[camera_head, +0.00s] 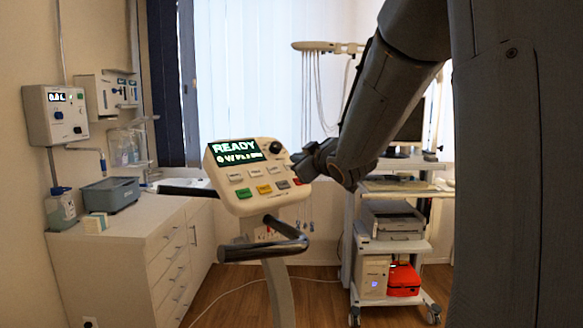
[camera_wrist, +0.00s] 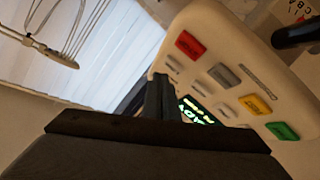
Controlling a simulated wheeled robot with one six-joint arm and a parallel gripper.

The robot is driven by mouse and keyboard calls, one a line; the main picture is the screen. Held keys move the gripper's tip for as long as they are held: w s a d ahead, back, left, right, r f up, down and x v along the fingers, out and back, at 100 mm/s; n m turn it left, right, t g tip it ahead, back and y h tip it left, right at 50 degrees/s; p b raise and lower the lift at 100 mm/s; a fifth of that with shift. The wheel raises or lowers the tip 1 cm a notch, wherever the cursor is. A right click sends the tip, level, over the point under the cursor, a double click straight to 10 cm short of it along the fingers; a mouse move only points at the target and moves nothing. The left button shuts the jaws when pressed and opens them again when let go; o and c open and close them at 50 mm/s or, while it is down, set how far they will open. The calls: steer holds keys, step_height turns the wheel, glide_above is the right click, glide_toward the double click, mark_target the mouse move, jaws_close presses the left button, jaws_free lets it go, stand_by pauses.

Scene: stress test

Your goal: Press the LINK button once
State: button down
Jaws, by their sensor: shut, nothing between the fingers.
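The control console (camera_head: 228,197) stands on a post, with a lit screen (camera_head: 236,152) reading READY. Its panel has an upper row of pale buttons (camera_head: 255,174) and a lower row with a green (camera_head: 243,193), an orange (camera_head: 264,189), a grey (camera_head: 281,185) and a red button (camera_head: 296,181). The labels are too small to read, so I cannot tell which is LINK. My gripper (camera_head: 301,166) is at the panel's right edge, shut and empty. In the wrist view the closed fingers (camera_wrist: 160,84) overlap the panel, near the red button (camera_wrist: 190,45); contact cannot be told.
A black knob (camera_head: 275,147) sits beside the screen, and a dark handlebar (camera_head: 265,248) crosses below the console. A wheeled cart (camera_head: 393,246) with a printer stands behind, right. A white cabinet (camera_head: 120,262) is at the left. Open floor lies between.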

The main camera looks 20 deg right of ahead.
steer(key=shift+w+f, duration=0.1)
steer(key=shift+f, duration=0.05)
steer(key=shift+w+a+f+b, duration=0.1)
steer(key=shift+w+f+b, duration=0.1)
steer(key=shift+b, duration=0.1)
steer(key=shift+w+f+b, duration=0.15)
steer(key=shift+f+b, duration=0.15)
stand_by(0.8)
steer(key=shift+r, duration=0.1)
steer(key=shift+s+r+p, duration=0.45)
steer(key=shift+r+p, duration=0.1)
steer(key=shift+p, duration=0.1)
steer(key=shift+s+d+r+p, duration=0.3)
steer(key=shift+s+r+p, duration=0.45)
steer(key=shift+r+p, duration=0.3)
steer(key=shift+s+d+r+p, duration=0.25)
steer(key=shift+s+r+p, duration=0.45)
steer(key=shift+r+p, duration=0.3)
